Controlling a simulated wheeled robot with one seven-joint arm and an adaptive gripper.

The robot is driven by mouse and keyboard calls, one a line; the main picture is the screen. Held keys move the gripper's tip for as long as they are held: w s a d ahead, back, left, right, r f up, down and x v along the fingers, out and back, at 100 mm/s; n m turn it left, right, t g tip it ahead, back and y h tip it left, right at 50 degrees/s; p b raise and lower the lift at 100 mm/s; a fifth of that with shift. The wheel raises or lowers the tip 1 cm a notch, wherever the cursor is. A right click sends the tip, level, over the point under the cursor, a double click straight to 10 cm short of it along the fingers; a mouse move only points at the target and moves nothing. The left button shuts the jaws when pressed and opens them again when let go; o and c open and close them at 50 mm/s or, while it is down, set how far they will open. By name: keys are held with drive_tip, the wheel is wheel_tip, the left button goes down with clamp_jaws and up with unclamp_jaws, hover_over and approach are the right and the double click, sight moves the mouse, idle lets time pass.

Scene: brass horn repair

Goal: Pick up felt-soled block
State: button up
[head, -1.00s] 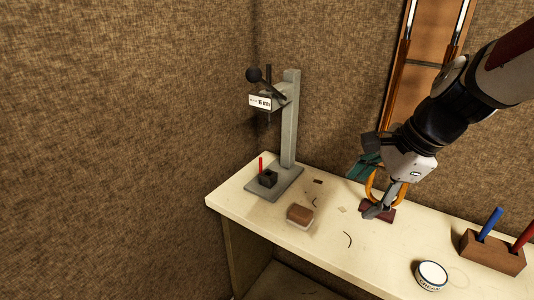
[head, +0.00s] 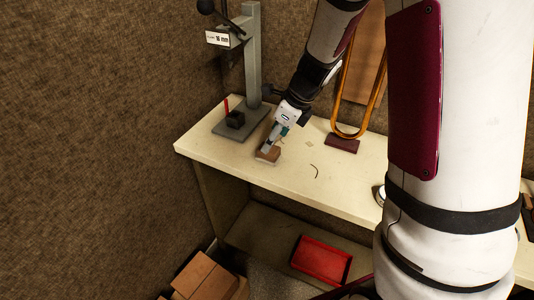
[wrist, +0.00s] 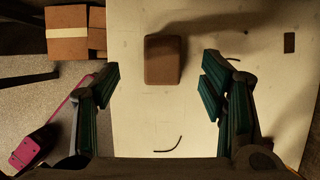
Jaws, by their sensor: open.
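The felt-soled block (head: 268,154), a small brown block with a paler base, lies on the cream bench top (head: 330,185) near its front left edge. In the wrist view the block (wrist: 164,60) shows ahead of my gripper (wrist: 161,85), between the lines of the two teal-padded fingers and a little left of centre. My gripper (head: 272,143) is open and empty. In the head view it is above the block and partly covers it. I cannot tell the exact height between the fingertips and the block.
A grey press stand (head: 252,60) with a black block and red stick on its base stands behind left. A brass slide (head: 350,110) stands on a dark red base behind right.

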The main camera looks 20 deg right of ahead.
sight(269, 153)
drive_tip(key=shift+d+b+x, duration=0.1)
drive_tip(key=shift+b+x, duration=0.1)
drive_tip(key=shift+x, duration=1.25)
drive_tip(key=shift+d+b+x, duration=0.15)
drive_tip(key=shift+b+x, duration=0.05)
drive_tip(key=shift+x, duration=1.3)
drive_tip(key=shift+c, duration=0.2)
drive_tip(key=c, duration=1.2)
